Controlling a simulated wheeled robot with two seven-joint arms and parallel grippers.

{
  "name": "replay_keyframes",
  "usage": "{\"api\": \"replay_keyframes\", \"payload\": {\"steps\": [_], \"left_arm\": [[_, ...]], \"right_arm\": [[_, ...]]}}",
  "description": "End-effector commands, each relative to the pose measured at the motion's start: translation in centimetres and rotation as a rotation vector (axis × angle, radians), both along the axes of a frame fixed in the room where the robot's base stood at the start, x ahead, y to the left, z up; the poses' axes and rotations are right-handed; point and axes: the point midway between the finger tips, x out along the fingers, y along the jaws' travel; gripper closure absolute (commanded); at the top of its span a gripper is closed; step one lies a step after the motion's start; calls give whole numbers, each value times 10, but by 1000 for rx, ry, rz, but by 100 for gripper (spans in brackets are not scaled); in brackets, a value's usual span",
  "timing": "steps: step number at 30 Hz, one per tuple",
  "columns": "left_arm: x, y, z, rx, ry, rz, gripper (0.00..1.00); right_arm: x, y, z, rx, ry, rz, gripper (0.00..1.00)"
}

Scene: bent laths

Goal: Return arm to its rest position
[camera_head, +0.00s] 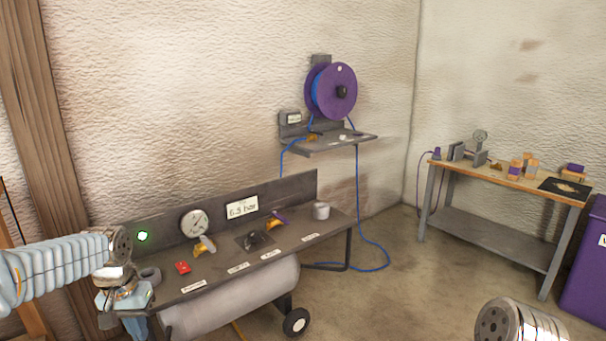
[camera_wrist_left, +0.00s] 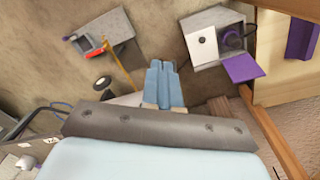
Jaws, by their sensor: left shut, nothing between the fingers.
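My left arm comes in from the left in the head view, over the left end of the grey bench. Its light blue gripper (camera_head: 132,312) hangs downward there, partly cut by my wrist. In the left wrist view the two blue fingers (camera_wrist_left: 163,72) are together with nothing between them. They point out over the floor, apart from any object. A metallic round part of my right arm shows at the bottom right of the head view; its gripper is not visible.
The compressor bench (camera_head: 285,244) with gauge (camera_head: 194,222) and small tools stands close beside my left gripper. A wall shelf (camera_head: 330,145) carries a purple hose reel (camera_head: 331,92). A wooden-topped table (camera_head: 500,177) and purple bin (camera_head: 586,265) stand right. Floor between is mostly open.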

Motion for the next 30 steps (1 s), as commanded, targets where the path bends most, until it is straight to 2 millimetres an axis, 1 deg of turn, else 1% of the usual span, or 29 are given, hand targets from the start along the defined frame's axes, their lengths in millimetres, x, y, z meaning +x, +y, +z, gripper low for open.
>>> {"api": "replay_keyframes", "payload": {"steps": [1,2,5,8,11,14,15,17,18,20,21,24,25,27,30], "left_arm": [[2,-7,-12,-13,3,-11,100],[4,-11,-19,-20,1,-16,100],[9,-29,-49,-51,-5,-38,100],[12,-52,-83,-90,-14,-57,100],[11,-81,-125,-138,-19,-76,100],[-2,-121,-179,-200,-22,-88,100],[-12,-141,-203,-229,-24,-88,100],[-34,-171,-240,-269,-22,-83,100],[-51,-189,-262,-292,-23,-75,100],[-78,-211,-289,-314,-22,-56,100],[-97,-223,-303,-323,-21,-43,100],[-137,-242,-326,-329,-21,-14,100],[-147,-245,-331,-328,-20,-7,100],[-161,-250,-337,-324,-24,3,100],[-171,-252,-340,-319,-29,10,100]], "right_arm": [[0,0,0,0,0,0,5],[0,0,0,0,0,0,5],[0,0,0,0,0,0,5],[0,0,0,0,0,0,5],[0,0,0,0,0,0,5],[0,0,0,0,0,0,5],[0,0,0,0,0,0,5],[0,0,0,0,0,0,5],[0,0,0,0,0,0,5],[0,0,0,0,0,0,5],[0,0,0,0,0,0,5],[0,0,0,0,0,0,5],[0,0,0,0,0,0,5],[0,0,0,0,0,0,5],[0,0,0,0,0,0,5]]}}
